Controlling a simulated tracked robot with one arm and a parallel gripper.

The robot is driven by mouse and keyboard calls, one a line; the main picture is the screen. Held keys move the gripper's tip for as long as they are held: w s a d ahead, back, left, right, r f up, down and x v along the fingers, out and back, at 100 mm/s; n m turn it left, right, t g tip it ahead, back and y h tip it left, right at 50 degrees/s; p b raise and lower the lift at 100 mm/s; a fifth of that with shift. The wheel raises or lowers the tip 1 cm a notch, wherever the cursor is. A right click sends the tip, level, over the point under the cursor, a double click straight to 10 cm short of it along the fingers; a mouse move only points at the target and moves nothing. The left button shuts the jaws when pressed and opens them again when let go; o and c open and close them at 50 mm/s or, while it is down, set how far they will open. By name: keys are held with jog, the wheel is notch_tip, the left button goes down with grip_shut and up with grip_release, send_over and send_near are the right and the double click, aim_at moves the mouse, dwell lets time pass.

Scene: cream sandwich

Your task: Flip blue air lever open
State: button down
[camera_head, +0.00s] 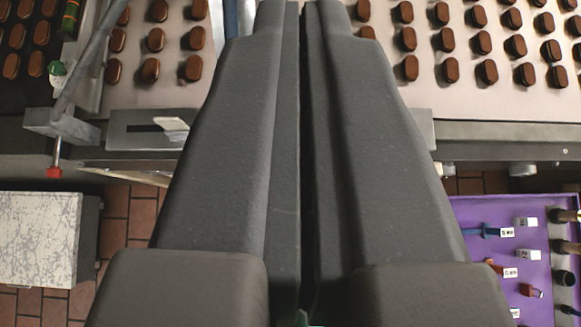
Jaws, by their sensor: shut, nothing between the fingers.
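My gripper (300,8) fills the middle of the view and points up the picture. Its two dark grey fingers lie side by side, shut, with only a thin dark seam between them and nothing held. At the lower right is a purple panel (477,211) with several small fittings. On it is a small blue lever-like handle (484,231) beside a white label. It lies to the right of my fingers, apart from them. Its exact position, open or closed, is too small to tell. The panel's left part is hidden behind my right finger.
A pale conveyor belt (470,105) with rows of brown cookies (487,71) crosses the top. A metal bracket (62,123) with a red-tipped knob (54,172) stands at left. A white speckled box (36,238) is at lower left, above brown floor tiles (113,236).

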jog(key=w+f+g+p, duration=0.2)
jog(key=f+g+p, duration=0.1)
jog(key=f, duration=0.4)
jog(key=w+f+g+p, duration=0.2)
jog(key=f+g+p, duration=0.2)
jog(key=f, duration=0.3)
jog(key=shift+w+a+f+g, duration=0.15)
jog(key=shift+w+f+g, duration=0.25)
jog(key=shift+g, duration=0.4)
jog(key=s+p+x, duration=0.1)
jog(key=p+x, duration=0.3)
jog(key=x, duration=0.9)
jog(key=shift+a+f, duration=0.25)
jog(key=shift+f, duration=0.25)
